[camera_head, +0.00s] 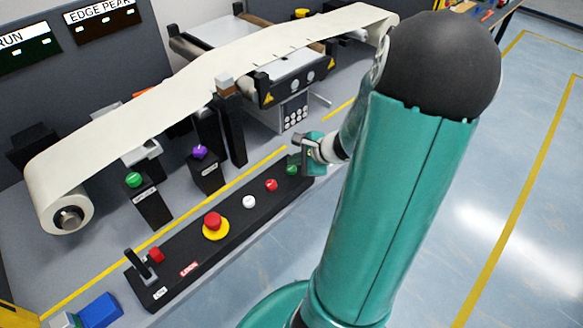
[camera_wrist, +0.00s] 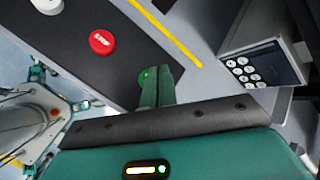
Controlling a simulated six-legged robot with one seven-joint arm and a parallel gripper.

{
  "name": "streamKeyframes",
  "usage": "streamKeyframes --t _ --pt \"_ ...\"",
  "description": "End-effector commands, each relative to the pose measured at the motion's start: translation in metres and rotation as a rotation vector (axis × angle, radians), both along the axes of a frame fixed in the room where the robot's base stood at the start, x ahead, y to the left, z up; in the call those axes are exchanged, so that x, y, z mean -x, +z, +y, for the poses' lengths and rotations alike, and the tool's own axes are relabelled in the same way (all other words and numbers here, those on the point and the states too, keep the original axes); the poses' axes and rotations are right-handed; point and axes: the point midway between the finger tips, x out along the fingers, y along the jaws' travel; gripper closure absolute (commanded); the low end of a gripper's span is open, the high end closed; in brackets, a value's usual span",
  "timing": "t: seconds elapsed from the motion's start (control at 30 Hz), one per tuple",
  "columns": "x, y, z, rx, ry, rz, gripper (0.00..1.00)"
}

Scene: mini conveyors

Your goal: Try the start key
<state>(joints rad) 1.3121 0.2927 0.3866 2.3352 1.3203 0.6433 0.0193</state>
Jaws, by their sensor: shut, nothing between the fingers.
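The black control panel (camera_head: 225,230) lies along the bench and carries a row of buttons. A green button (camera_head: 292,169), likely the start key, sits at its far right end. In the wrist view the green button (camera_wrist: 145,78) shows only in part, behind my fingers. My gripper (camera_head: 304,163) is shut and empty, right at the green button. In the wrist view the closed fingertips (camera_wrist: 161,72) overlap the button's edge. I cannot tell whether they touch it.
A red button (camera_wrist: 101,41) and a white button (camera_head: 249,202) sit beside it on the panel. A large red mushroom button on yellow (camera_head: 214,224) and a lever (camera_head: 140,265) lie further left. A keypad box (camera_wrist: 262,65) stands beyond. The belt (camera_head: 150,100) runs behind.

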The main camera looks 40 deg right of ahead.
Motion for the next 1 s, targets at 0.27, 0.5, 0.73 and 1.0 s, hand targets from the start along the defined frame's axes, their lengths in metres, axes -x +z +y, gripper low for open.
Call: streamKeyframes --t 0.27,0.5,0.73,1.0 --pt "0.0 -0.008 0.0 -0.002 0.0 0.0 1.0" --pt "0.0 -0.008 0.0 0.0 0.0 0.0 1.0" --pt "0.0 -0.01 0.0 -0.001 -0.001 0.0 1.0" --pt "0.0 -0.012 0.0 -0.001 -0.001 0.0 1.0"
